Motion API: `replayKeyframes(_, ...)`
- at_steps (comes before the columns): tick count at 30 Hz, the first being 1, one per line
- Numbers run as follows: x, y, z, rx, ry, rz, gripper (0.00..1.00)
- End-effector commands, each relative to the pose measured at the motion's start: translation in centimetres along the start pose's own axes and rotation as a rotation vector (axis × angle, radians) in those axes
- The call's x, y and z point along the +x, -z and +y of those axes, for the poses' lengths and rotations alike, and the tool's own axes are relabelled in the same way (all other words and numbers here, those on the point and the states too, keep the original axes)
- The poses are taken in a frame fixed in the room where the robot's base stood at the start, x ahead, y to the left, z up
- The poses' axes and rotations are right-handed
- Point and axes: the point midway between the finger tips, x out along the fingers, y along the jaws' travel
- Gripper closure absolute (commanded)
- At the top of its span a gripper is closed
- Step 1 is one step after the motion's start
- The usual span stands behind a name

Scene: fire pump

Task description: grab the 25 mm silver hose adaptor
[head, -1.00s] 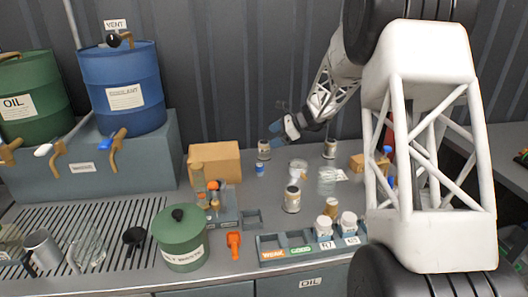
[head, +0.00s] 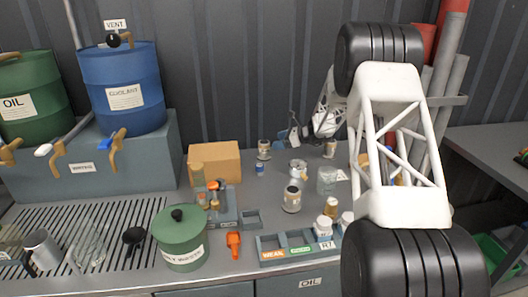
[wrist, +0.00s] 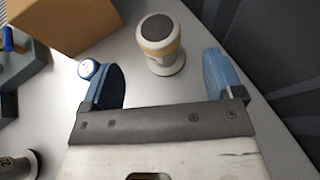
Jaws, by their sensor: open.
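A short silver-white cylinder with a dark round top, a tan band and a wider foot (wrist: 160,45) stands upright ahead of my gripper (wrist: 160,66) in the wrist view. It lies between the lines of the two blue fingers, which are apart and empty. In the head view this cylinder (head: 264,149) stands near the back wall, left of my gripper (head: 293,135). Similar fittings stand at the middle (head: 292,197) and to the right (head: 329,149). I cannot read any size marking, so I cannot tell which is 25 mm.
A cardboard box (head: 214,162) stands to the left. A glass jar (head: 326,180) and a labelled rack (head: 285,247) are nearer the front. The wall is close behind.

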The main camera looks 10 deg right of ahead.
Motion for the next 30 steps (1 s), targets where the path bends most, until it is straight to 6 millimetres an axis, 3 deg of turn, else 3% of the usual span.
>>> replayKeyframes(12,2.4,0.0,0.1,-0.001,-0.001,0.001,0.14)
replayKeyframes(23,2.6,0.0,0.0,-0.001,0.000,0.001,0.14)
replayKeyframes(30,4.2,-0.1,0.1,-0.001,-0.001,0.000,0.14)
